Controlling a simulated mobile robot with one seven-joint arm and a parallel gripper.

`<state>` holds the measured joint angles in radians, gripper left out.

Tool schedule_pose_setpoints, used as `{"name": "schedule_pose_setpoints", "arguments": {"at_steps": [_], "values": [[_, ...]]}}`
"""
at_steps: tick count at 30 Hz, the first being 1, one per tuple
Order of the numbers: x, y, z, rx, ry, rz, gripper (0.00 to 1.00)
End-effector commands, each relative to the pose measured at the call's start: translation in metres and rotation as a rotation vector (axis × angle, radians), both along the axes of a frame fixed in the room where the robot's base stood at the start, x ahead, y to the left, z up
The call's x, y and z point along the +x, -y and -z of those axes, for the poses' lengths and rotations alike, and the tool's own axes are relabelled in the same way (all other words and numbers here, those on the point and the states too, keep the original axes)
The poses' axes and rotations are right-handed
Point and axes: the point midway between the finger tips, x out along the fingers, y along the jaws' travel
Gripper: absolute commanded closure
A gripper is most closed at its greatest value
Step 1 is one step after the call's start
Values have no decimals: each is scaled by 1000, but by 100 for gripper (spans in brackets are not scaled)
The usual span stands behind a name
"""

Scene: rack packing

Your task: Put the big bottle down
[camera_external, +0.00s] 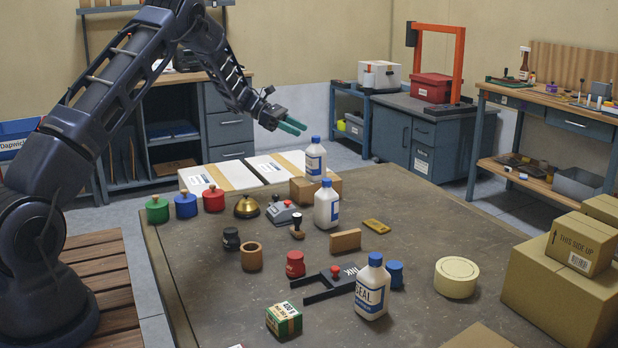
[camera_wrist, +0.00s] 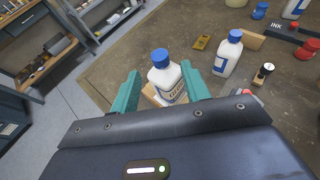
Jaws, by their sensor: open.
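Three white bottles with blue caps and blue-and-white labels stand upright; I cannot tell for sure which is the big one. One bottle (camera_external: 315,160) stands on a small cardboard box (camera_external: 328,189) at the far side of the table. A second bottle (camera_external: 327,206) stands just in front of it, and a third (camera_external: 371,291) at the front. My gripper (camera_external: 291,126) is open, with teal fingers, up and left of the bottle on the box. In the wrist view that bottle (camera_wrist: 166,80) appears between my open fingers (camera_wrist: 163,92); its base is hidden by my gripper.
The brown table (camera_external: 215,262) also holds red, blue and green pots, a brass bell (camera_external: 247,207), a stamp (camera_external: 297,225), a wooden block (camera_external: 345,241) and a round cream tin (camera_external: 456,277). Cardboard boxes (camera_external: 555,290) stand at the right. Bare table shows around the right middle.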

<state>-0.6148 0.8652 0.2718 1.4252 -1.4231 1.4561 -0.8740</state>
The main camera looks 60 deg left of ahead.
Motion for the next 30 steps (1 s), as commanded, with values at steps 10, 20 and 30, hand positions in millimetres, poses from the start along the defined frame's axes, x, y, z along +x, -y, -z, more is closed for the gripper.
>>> {"name": "schedule_pose_setpoints", "arguments": {"at_steps": [10,20,30], "values": [[-28,-28,-16,-1,0,0,54],[-30,-25,-23,8,1,9,54],[-41,72,-100,195,36,191,54]]}}
